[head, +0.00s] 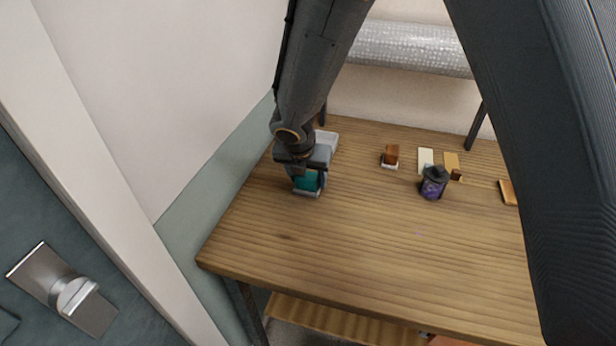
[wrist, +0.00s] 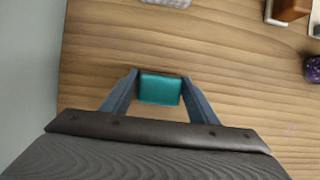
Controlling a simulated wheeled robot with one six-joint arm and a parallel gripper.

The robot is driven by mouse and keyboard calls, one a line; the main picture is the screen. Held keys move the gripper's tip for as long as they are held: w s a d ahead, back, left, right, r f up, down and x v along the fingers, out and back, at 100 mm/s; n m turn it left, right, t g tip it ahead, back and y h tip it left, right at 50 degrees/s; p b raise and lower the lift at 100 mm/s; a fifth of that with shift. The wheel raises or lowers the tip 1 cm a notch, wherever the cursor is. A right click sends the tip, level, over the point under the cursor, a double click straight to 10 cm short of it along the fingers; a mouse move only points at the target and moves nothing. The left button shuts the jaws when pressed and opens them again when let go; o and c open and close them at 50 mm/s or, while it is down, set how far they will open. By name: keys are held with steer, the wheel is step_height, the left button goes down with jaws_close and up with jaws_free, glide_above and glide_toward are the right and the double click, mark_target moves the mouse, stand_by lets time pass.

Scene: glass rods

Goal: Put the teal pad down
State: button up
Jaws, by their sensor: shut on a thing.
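The teal pad (head: 307,181) is a small block at the left part of the wooden table (head: 330,245). My gripper (head: 308,184) is shut on it, with one finger on each side. In the wrist view the teal pad (wrist: 160,89) sits between the two fingertips of my gripper (wrist: 159,88), and the wood grain shows around it. A thin pale edge shows under the pad in the head view. I cannot tell whether the pad touches the table or is held just above it.
A pale tray (head: 326,139) lies behind my gripper. A wall borders the table's left. The table's front is clear.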

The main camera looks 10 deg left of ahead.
steer(key=shift+f, duration=0.1)
steer(key=o, duration=1.1)
steer(key=v, duration=1.2)
steer(key=s+d+m+g, duration=0.2)
steer(key=d+m, duration=1.5)
steer(key=d, duration=0.2)
steer(key=s+d+f+m, duration=0.1)
steer(key=s+d+m, duration=0.4)
steer(key=d+m, duration=0.2)
steer(key=s+d+m+g, duration=0.1)
steer(key=s+d+m, duration=0.3)
steer(key=m, duration=0.7)
steer(key=d, duration=0.2)
steer(key=shift+s+d+f+b, duration=0.4)
